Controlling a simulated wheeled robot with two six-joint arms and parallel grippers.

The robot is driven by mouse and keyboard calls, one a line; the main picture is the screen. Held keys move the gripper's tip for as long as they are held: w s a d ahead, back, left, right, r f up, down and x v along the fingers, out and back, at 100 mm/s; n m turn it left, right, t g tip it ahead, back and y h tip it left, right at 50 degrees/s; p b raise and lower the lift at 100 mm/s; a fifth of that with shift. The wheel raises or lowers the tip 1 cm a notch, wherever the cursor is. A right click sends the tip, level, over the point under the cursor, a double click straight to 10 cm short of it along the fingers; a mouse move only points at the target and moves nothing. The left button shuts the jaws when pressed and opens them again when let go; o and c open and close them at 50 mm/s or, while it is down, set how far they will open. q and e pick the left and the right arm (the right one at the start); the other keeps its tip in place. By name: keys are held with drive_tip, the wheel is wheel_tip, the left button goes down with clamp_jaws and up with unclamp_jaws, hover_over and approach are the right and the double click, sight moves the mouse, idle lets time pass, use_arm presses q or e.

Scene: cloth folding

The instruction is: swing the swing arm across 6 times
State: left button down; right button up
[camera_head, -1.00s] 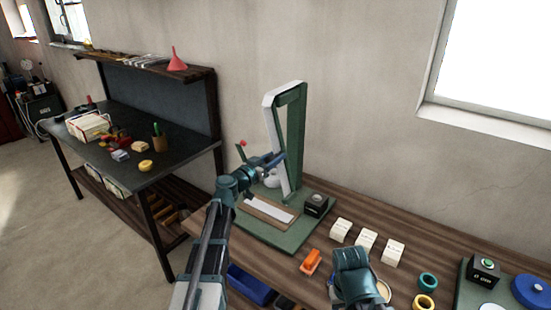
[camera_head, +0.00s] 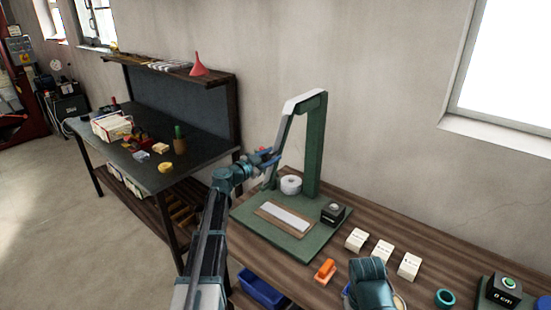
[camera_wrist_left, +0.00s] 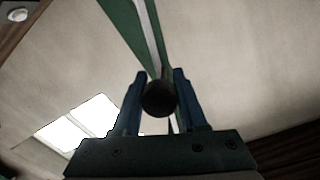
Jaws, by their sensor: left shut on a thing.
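The swing arm (camera_head: 284,124) is a pale bar hanging from the top of a green post (camera_head: 314,150) that stands on a green base plate (camera_head: 304,242). It tilts down and left of the post. My left gripper (camera_head: 266,156) is at its lower end. In the left wrist view, the blue fingers (camera_wrist_left: 160,98) are shut on a dark round knob (camera_wrist_left: 160,99), with the arm running up behind it. My right gripper (camera_head: 368,285) is low in the head view, its fingers hidden.
A white roll (camera_head: 291,184), a board with a pale strip (camera_head: 284,217) and a black button box (camera_head: 334,213) are on the base plate. White blocks (camera_head: 382,252) and an orange item (camera_head: 325,271) lie to the right. A dark bench (camera_head: 140,165) stands at left.

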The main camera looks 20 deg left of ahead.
use_arm(q)
drive_tip(key=shift+w+a+r, duration=0.1)
drive_tip(key=shift+a, duration=0.1)
idle(0.3)
drive_tip(key=shift+c, duration=2.4)
unclamp_jaws()
drive_tip(key=v, duration=1.4)
